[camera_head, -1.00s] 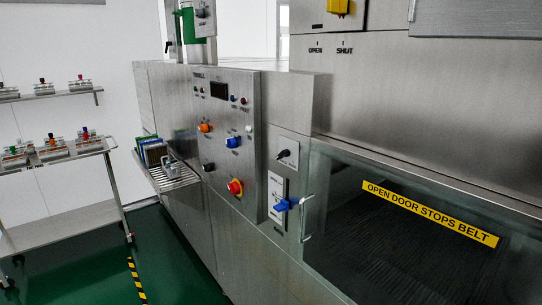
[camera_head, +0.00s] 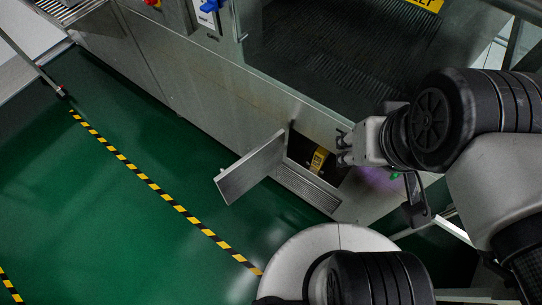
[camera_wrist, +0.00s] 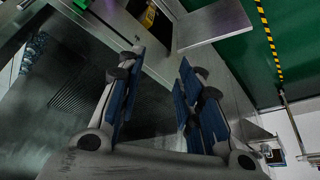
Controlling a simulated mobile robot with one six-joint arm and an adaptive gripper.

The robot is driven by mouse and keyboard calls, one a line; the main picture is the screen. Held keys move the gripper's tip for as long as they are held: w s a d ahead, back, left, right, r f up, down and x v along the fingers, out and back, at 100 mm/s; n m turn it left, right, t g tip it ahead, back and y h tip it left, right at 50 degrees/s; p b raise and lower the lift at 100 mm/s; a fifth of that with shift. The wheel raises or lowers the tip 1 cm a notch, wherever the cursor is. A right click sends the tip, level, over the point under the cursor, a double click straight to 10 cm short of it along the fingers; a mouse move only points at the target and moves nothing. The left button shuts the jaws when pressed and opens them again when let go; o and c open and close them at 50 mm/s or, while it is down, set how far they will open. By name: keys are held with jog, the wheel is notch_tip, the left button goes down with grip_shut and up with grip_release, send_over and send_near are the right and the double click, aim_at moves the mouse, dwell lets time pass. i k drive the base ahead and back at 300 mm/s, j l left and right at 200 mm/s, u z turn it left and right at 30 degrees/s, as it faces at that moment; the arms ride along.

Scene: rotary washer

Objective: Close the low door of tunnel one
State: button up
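The low door (camera_head: 250,168) is a flat metal panel at the foot of the machine. It stands open, swung out from the left side of a dark low opening (camera_head: 300,165). A yellow part (camera_head: 318,160) shows inside the opening. In the wrist view the door (camera_wrist: 212,25) is at the top right, with the yellow part (camera_wrist: 148,16) left of it. My gripper (camera_head: 345,148) is to the right of the door, over the opening's right side in the head view, apart from the door. In the wrist view my gripper (camera_wrist: 160,60) has its blue-padded fingers spread with nothing between them.
The machine's steel front (camera_head: 200,70) runs along the back, with a clear window over a dark ribbed belt (camera_head: 330,45). Green floor (camera_head: 110,220) with a yellow-black stripe (camera_head: 165,195) is free left of the door.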

aim_at(233, 182)
jog(key=i+j+z, duration=0.1)
jog(key=j+z, duration=0.3)
jog(key=j, duration=0.15)
jog(key=j+z, duration=0.45)
jog(key=k+j+z, duration=0.1)
jog(key=j+z, duration=0.3)
jog(key=j, duration=0.2)
jog(key=k+j+z, duration=0.2)
jog(key=j+z, duration=0.25)
jog(key=k+j, duration=0.45)
jog(key=k+j+z, duration=0.1)
jog(key=k+j, duration=0.3)
jog(key=k, duration=0.15)
